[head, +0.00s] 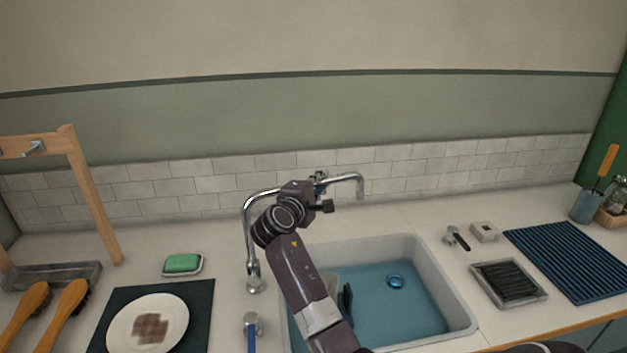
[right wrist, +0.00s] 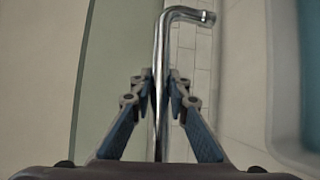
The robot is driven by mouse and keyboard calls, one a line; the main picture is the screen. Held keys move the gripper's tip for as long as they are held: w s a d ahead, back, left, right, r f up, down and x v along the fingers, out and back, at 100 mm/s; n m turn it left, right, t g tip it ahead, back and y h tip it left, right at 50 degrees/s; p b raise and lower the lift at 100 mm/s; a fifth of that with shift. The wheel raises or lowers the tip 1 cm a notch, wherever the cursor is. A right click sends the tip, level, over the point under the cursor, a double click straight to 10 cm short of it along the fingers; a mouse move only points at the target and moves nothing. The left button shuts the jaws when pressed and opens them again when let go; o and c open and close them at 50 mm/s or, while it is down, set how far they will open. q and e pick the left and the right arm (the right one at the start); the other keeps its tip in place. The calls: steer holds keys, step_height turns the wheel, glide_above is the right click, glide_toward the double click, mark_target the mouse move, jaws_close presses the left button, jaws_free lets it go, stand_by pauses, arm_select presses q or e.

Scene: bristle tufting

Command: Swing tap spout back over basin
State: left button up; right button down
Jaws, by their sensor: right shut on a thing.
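The chrome tap spout (head: 347,178) rises from its base behind the left of the basin, arches over and reaches right, its tip bent down near the basin's back edge. The basin (head: 448,273) is pale with blue water in it. My right gripper (head: 322,184) is shut on the spout's horizontal run. In the right wrist view the spout (right wrist: 185,13) runs between both fingers (right wrist: 160,85), with its bent tip beyond them. My right arm hides part of the spout and basin. My left gripper is not in view.
A plate (head: 170,311) lies on a dark mat, with a green sponge (head: 183,263) behind. At right are a ribbed blue mat (head: 575,257) and a bristle tray (head: 508,299). The tiled wall (head: 425,165) is close behind the spout.

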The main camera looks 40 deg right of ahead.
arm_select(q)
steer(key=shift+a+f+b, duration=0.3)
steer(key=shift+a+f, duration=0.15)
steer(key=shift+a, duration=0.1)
arm_select(e)
steer(key=s+m+g, duration=0.1)
steer(key=s+a+g+h, duration=0.1)
steer(key=s, duration=0.1)
steer(key=s+a+m+g, duration=0.1)
steer(key=shift+s+m+g+h, duration=0.2)
steer(key=shift+m+g+h, duration=0.1)
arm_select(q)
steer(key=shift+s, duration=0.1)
arm_select(e)
steer(key=shift+f, duration=0.15)
steer(key=c, duration=2.1)
jaws_free()
steer(key=shift+o, duration=1.4)
steer(key=shift+s, duration=0.15)
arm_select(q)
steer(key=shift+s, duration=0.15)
arm_select(e)
steer(key=shift+a, duration=0.15)
